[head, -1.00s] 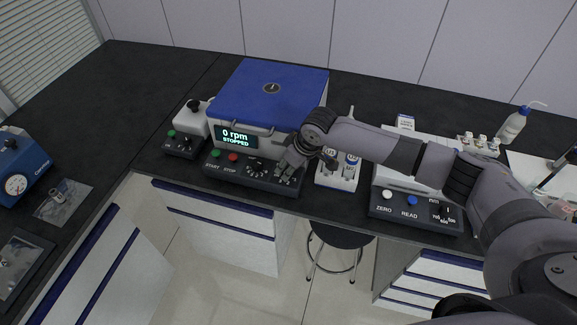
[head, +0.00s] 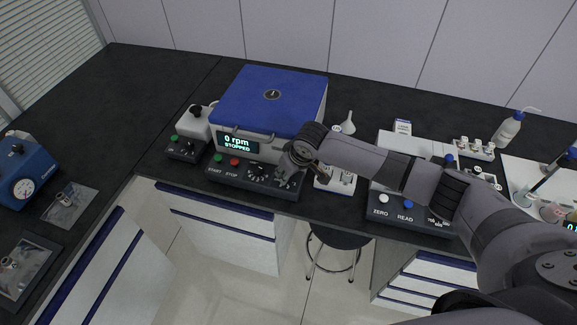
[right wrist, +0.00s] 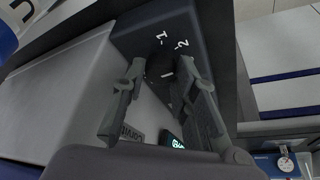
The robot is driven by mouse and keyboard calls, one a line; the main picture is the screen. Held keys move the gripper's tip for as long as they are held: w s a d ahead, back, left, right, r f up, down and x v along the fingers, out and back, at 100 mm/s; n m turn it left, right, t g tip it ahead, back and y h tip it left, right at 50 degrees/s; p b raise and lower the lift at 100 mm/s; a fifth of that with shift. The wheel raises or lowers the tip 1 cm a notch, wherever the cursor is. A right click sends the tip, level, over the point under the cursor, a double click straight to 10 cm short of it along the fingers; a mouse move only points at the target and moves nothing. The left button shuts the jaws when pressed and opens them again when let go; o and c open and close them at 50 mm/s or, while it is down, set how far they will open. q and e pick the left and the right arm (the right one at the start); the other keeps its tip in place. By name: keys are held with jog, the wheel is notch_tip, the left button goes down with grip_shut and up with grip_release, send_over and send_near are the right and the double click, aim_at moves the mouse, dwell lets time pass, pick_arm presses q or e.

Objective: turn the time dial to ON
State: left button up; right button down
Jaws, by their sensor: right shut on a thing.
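The centrifuge has a blue lid (head: 272,95) and a display (head: 238,143) reading "0 rpm STOPPED". Its dark front panel (head: 228,184) carries a green START button (head: 218,158), a red STOP button (head: 235,161) and a dial with a ring of marks (head: 258,170). My right gripper (head: 287,172) is at the right end of this panel and covers the time dial there. In the right wrist view the dark time dial (right wrist: 160,66) sits between my fingers, which are shut on it. White "1" and "2" marks show beside it. The dial's exact setting is hard to read. My left gripper is not in view.
A white rack (head: 340,183) stands just right of the centrifuge, close under my right arm. Further right is a device with ZERO and READ buttons (head: 409,203). A small white unit (head: 194,122) stands at the left.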

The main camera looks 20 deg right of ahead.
jog(key=m+p, duration=0.1)
jog(key=m, duration=0.1)
jog(key=m+h+p, duration=0.1)
jog(key=p, duration=0.1)
jog(key=shift+a+r+m+h, duration=0.2)
jog(key=shift+m+h, duration=0.1)
jog(key=shift+m, duration=0.1)
jog(key=shift+m+h+p, duration=0.3)
jog(key=shift+m+p, duration=0.45)
jog(key=shift+m, duration=0.15)
jog(key=shift+a+f+m+h, duration=0.1)
jog(key=shift+m+h, duration=0.2)
jog(key=shift+m, duration=0.6)
jog(key=m+h, duration=0.1)
jog(key=m, duration=0.2)
jog(key=shift+f+m+g+p, duration=0.1)
jog(key=shift+m+g+p, duration=0.2)
jog(key=shift+w+m+g+h+b, duration=0.1)
jog(key=shift+m+g+h+b, duration=0.25)
jog(key=shift+m, duration=0.65)
jog(key=shift+w+m+g+h, duration=0.15)
jog(key=shift+m+h, duration=0.3)
jog(key=shift+m, duration=0.55)
jog(key=c, duration=1.3)
grip_release()
jog(key=shift+s, duration=0.1)
